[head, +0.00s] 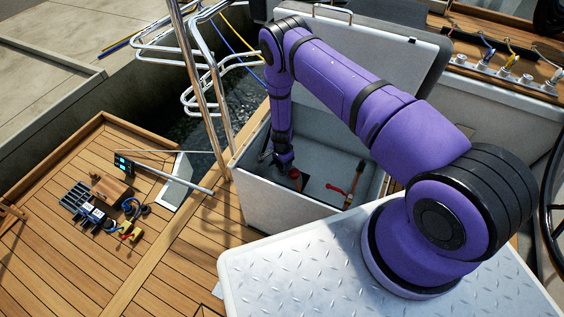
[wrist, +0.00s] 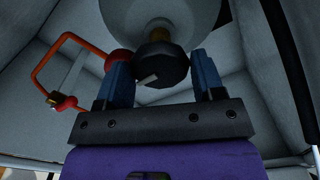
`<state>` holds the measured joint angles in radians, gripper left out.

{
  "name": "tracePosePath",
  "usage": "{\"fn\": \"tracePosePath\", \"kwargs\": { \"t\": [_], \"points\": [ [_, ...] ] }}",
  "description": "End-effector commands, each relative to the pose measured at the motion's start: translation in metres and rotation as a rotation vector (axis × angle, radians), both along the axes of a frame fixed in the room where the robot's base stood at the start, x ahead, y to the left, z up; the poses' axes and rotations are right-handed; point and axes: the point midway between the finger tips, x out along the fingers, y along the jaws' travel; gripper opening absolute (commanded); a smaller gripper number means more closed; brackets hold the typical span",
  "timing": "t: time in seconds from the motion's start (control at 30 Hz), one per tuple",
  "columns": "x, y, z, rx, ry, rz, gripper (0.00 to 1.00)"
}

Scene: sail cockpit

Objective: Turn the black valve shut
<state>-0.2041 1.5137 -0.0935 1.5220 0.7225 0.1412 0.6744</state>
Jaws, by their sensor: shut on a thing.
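In the wrist view the black valve (wrist: 163,66) is a dark round knob with a pale mark on its face. It sits in front of a brass-coloured fitting on a large pale rounded body (wrist: 160,14). My gripper (wrist: 163,80) has its two blue fingers on either side of the knob, shut on it. In the head view my gripper (head: 284,158) reaches down inside an open grey-white locker (head: 262,196). The valve cannot be made out there. How far it is turned I cannot tell.
A red-handled tool (head: 352,184) is in the locker, right of my gripper. The wrist view shows an orange bent frame (wrist: 62,58) at left and a red round part (wrist: 120,60) beside the left finger. The raised lid (head: 372,50) stands behind; locker walls surround the gripper.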

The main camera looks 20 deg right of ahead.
Motion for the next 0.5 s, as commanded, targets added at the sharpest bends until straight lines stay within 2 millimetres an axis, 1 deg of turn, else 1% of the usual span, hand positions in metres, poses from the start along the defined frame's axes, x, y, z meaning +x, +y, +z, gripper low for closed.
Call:
{"fn": "tracePosePath", "kwargs": {
  "t": [0.07, 0.1, 0.17, 0.2, 0.5],
  "points": [
    [0.0010, 0.0003, 0.0006, 0.001, -0.002, -0.001, 0.38],
    [0.0010, 0.0003, 0.0006, 0.001, -0.002, -0.001, 0.71],
    [0.0009, 0.0002, 0.0005, 0.001, -0.002, -0.001, 0.85],
    [0.0008, 0.0002, 0.0004, 0.000, -0.001, -0.001, 0.86],
    [0.0004, 0.0001, 0.0023, 0.000, -0.001, 0.000, 0.86]
  ]
}}
